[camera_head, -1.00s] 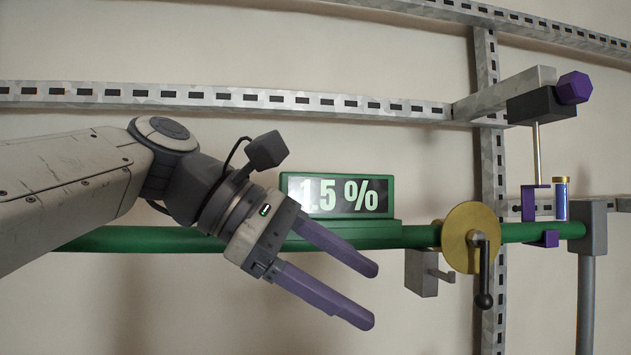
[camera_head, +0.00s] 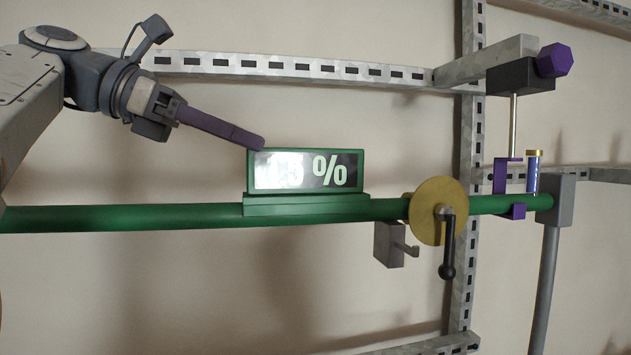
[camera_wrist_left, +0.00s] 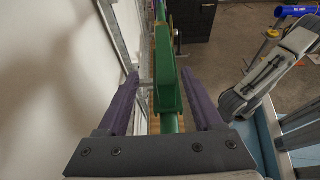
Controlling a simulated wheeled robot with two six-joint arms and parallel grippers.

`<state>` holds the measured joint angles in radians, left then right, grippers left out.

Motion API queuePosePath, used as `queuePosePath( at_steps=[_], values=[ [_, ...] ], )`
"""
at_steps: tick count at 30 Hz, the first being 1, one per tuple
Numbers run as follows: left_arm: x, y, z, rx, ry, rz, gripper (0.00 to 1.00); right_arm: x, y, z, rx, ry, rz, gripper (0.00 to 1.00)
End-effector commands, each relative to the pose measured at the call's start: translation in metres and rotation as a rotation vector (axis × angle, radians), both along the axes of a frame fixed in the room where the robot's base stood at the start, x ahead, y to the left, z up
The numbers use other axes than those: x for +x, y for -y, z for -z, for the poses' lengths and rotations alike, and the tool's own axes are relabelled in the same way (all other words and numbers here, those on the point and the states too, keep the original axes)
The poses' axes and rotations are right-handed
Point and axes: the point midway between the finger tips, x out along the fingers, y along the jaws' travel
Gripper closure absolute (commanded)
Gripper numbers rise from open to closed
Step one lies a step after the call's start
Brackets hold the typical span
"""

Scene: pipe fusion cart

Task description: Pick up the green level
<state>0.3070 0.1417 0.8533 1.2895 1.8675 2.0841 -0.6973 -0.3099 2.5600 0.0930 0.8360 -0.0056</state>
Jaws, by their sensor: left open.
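The green level (camera_head: 305,204) is a green block with a lit display reading a percentage, partly covered at its left by my finger. It sits upright on the horizontal green pipe (camera_head: 120,217). In the left wrist view the level (camera_wrist_left: 165,70) shows end-on between the two purple fingers. My left gripper (camera_head: 260,143) is open, at the level's upper left corner in the head view, its fingers seen nearly edge-on. In the left wrist view the open gripper (camera_wrist_left: 159,75) has gaps on both sides of the level. Contact cannot be told.
Right of the level on the pipe are a yellow disc (camera_head: 428,205) with a black crank (camera_head: 447,245) and a purple clamp (camera_head: 501,175) with a blue vial (camera_head: 533,173). A slotted metal rail (camera_head: 300,70) runs behind. The space above the level is clear.

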Motion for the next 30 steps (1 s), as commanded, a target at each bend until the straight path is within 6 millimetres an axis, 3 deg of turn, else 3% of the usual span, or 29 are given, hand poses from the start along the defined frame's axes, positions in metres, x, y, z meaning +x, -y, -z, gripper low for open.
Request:
queuePosePath(
  at_steps=[3,11,18,29,30],
  values=[
    [0.002,0.020,0.009,0.000,0.000,0.005,0.32,0.000,0.000,0.004,0.000,0.000,0.000,0.18],
    [0.004,0.040,0.016,0.000,0.000,0.004,0.32,0.000,0.000,0.005,0.000,0.000,0.001,0.18],
    [0.005,0.073,0.028,0.001,0.000,0.005,0.32,0.000,0.000,0.002,0.000,0.000,0.002,0.18],
    [0.008,0.082,0.033,0.001,0.001,0.002,0.32,0.000,0.000,0.001,0.000,0.000,0.002,0.18],
    [0.008,0.082,0.033,0.001,0.001,0.002,0.48,0.000,0.000,0.001,0.000,0.000,0.002,0.18]
  ],
)
